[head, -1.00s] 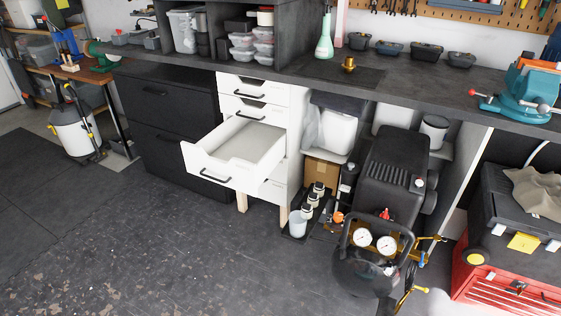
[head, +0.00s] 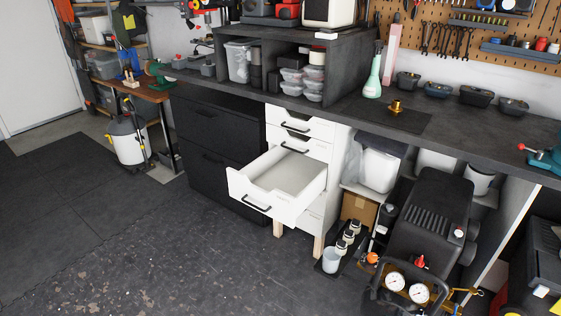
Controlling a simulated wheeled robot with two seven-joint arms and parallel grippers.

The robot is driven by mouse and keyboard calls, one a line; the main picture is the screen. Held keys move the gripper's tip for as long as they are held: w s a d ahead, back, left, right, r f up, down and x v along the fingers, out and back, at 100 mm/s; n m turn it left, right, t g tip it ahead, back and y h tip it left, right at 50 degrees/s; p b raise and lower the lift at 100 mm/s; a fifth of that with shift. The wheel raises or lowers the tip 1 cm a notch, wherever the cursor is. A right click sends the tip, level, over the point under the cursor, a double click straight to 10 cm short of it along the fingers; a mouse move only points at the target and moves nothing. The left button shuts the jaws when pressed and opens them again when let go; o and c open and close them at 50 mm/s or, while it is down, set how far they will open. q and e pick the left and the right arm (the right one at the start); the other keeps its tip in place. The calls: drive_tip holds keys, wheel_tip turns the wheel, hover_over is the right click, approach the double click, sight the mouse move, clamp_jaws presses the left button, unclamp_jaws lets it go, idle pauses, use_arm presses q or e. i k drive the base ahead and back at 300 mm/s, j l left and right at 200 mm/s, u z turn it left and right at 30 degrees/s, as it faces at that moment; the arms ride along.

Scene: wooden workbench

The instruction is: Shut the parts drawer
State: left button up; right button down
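The parts drawer (head: 262,190) is white with a black bar handle (head: 256,208) on its front. It is pulled far out of the white drawer unit (head: 338,150) under the workbench, and its inside looks empty. Two narrower-looking drawer fronts above it (head: 300,125) are closed, and another white drawer front (head: 312,217) shows below it. Neither of my grippers is in the head view.
A black cabinet (head: 215,150) stands left of the drawer unit. The dark floor in front and to the left (head: 150,240) is clear.

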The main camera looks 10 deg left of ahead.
sight(282, 183)
drive_tip(key=i+j+z, duration=0.1)
drive_tip(key=z, duration=0.8)
drive_tip(key=j+z, duration=0.45)
drive_tip(key=j, duration=0.35)
drive_tip(key=j+z, duration=0.45)
drive_tip(key=j, duration=0.3)
drive_tip(key=k+j, duration=0.1)
drive_tip(key=j, duration=0.35)
drive_tip(key=k+j, duration=0.1)
drive_tip(key=j, duration=0.35)
drive_tip(key=j+z, duration=0.1)
drive_tip(key=j, duration=0.35)
drive_tip(key=k+j, duration=0.2)
drive_tip(key=j, duration=0.25)
